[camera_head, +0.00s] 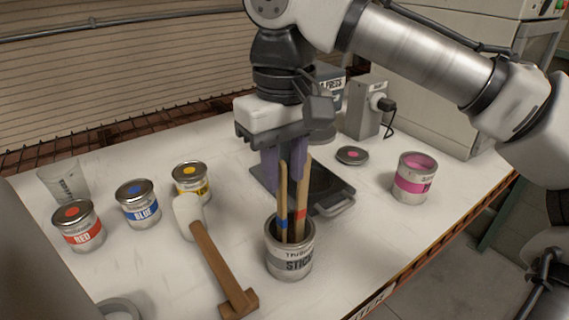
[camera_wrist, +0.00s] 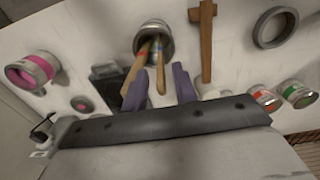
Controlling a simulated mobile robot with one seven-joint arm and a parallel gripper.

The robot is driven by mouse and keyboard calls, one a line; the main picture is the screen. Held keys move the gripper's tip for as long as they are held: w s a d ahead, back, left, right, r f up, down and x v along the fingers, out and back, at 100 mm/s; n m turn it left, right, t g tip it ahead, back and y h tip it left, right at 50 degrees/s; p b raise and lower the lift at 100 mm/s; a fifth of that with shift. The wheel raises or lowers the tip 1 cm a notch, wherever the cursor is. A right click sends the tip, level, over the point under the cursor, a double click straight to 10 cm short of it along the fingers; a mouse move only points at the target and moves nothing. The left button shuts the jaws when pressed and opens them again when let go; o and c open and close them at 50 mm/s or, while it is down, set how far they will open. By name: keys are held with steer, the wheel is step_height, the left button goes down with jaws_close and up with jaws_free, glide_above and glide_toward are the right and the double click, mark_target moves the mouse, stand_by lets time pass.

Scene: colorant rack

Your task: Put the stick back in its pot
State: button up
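The grey pot labelled "STICK..." (camera_head: 288,262) stands upright on the white bench. Two wooden sticks lean in it, a blue-banded stick (camera_head: 283,205) and a red-banded stick (camera_head: 301,205). The pot also shows in the wrist view (camera_wrist: 141,42), with the sticks sloping out towards my fingers. My gripper (camera_head: 285,172) is above and behind the pot, with its purple fingers pointing down near the stick tops. In the wrist view my gripper (camera_wrist: 160,78) has its fingers clearly apart. One stick top lies between them, and the other is partly behind the left finger.
A mallet (camera_head: 208,250) lies left of the pot. Red (camera_head: 78,232), blue (camera_head: 139,208) and yellow (camera_head: 190,186) cans and a clear cup (camera_head: 64,180) stand further left. A pink can (camera_head: 414,180) stands right. A dark tray (camera_head: 325,195) lies behind the pot.

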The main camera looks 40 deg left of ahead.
steer(key=shift+o, duration=0.2)
steer(key=shift+r, duration=0.15)
step_height(320, 180, up, 14)
steer(key=p, duration=0.6)
steer(key=shift+f, duration=0.2)
